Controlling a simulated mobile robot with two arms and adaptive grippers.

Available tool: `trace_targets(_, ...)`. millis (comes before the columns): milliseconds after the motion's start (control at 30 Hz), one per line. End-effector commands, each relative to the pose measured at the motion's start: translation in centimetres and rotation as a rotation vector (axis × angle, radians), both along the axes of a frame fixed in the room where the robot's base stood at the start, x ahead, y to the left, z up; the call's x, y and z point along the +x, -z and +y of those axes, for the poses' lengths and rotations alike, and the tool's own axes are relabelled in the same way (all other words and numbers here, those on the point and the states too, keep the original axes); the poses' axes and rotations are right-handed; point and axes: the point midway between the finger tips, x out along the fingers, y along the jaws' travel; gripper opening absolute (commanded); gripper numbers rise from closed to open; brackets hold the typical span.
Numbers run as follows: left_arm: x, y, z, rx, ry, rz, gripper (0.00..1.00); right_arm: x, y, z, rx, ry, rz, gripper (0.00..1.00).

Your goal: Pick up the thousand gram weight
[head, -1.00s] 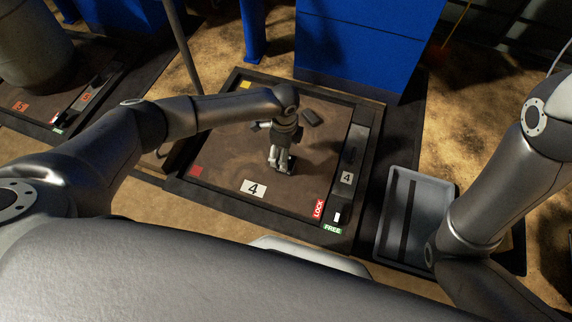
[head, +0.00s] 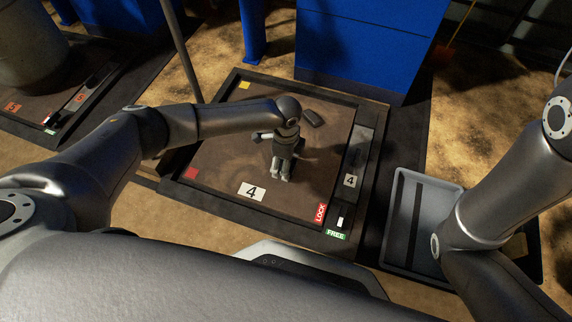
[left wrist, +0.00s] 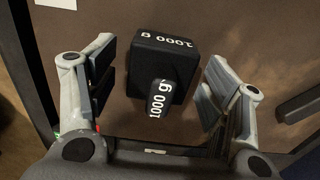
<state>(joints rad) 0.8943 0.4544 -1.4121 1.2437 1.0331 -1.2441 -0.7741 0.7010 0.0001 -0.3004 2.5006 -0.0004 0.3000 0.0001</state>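The thousand gram weight (left wrist: 160,72) is a black block with a handle, and both carry white 1000 g lettering. In the left wrist view it lies between the two spread fingers of my left gripper (left wrist: 158,92), with a gap on each side. In the head view my left gripper (head: 280,174) points down over the brown platform (head: 225,150) marked 4. The weight cannot be made out clearly there behind the gripper. My right arm is at the right of the head view, but its gripper does not show.
A small dark object (head: 312,117) lies on the platform behind my gripper. A dark strip with LOCK and FREE labels (head: 336,234) runs along its right side. A grey tray (head: 402,225) lies farther right. A thin post and a blue cabinet (head: 365,50) stand behind.

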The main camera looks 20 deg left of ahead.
Motion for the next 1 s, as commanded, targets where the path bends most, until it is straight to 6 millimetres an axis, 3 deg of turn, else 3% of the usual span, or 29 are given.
trace_targets(67,0.0,0.0,-0.01,0.0,0.0,0.0,0.58,-0.01,0.01,0.01,0.0,0.0,0.0,0.78)
trace_targets(500,-0.03,0.02,-0.01,0.0,0.001,0.001,0.01,-0.02,0.02,0.0,0.0,0.0,0.0,0.78)
trace_targets(1000,0.11,-0.52,-0.09,-0.002,0.0,-0.002,0.0,0.02,-0.42,0.0,0.0,0.0,0.001,0.78)
